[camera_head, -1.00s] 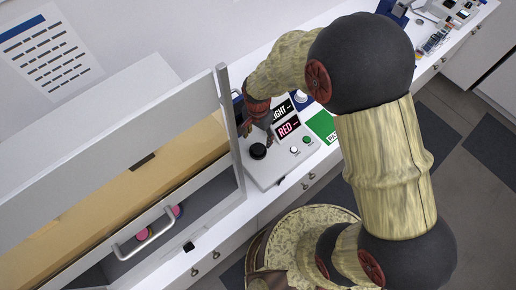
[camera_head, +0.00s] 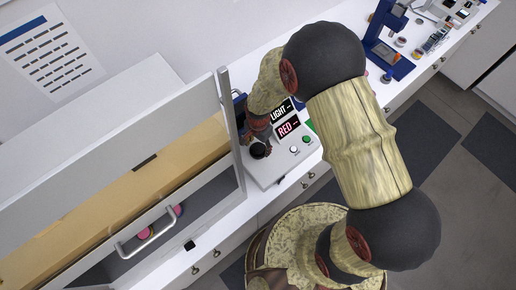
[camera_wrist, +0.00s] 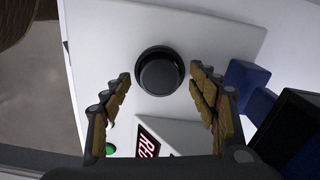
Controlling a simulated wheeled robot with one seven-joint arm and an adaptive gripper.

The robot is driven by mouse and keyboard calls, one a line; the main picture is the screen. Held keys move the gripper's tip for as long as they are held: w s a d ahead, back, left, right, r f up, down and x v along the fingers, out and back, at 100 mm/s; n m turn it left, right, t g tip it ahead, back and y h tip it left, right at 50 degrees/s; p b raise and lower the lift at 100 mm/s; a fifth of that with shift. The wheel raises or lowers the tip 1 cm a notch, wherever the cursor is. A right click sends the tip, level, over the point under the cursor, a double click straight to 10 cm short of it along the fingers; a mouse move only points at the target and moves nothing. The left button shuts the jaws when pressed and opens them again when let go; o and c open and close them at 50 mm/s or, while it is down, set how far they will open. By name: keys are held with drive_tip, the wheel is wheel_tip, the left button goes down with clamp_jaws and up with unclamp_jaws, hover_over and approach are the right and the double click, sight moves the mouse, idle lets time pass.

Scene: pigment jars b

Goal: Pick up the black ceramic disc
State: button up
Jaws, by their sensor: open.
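The black ceramic disc (camera_wrist: 160,72) sits on the pale top of a device in the wrist view, seen from above as a round dark piece with a raised rim. In the head view the disc (camera_head: 259,151) shows partly beneath my gripper (camera_head: 262,140). In the wrist view my gripper (camera_wrist: 160,82) is open and empty, one finger to the left and one to the right of the disc. The fingers are apart from it. How high they are above it I cannot tell.
The device (camera_head: 273,173) carries a "RED" display (camera_head: 288,126), which also shows in the wrist view (camera_wrist: 148,144), and a green button (camera_head: 306,138). A glass-fronted cabinet (camera_head: 180,215) with a handle stands close on the left. A blue object (camera_wrist: 247,82) lies right of my fingers.

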drive_tip(key=shift+c, duration=0.2)
drive_tip(key=c, duration=1.3)
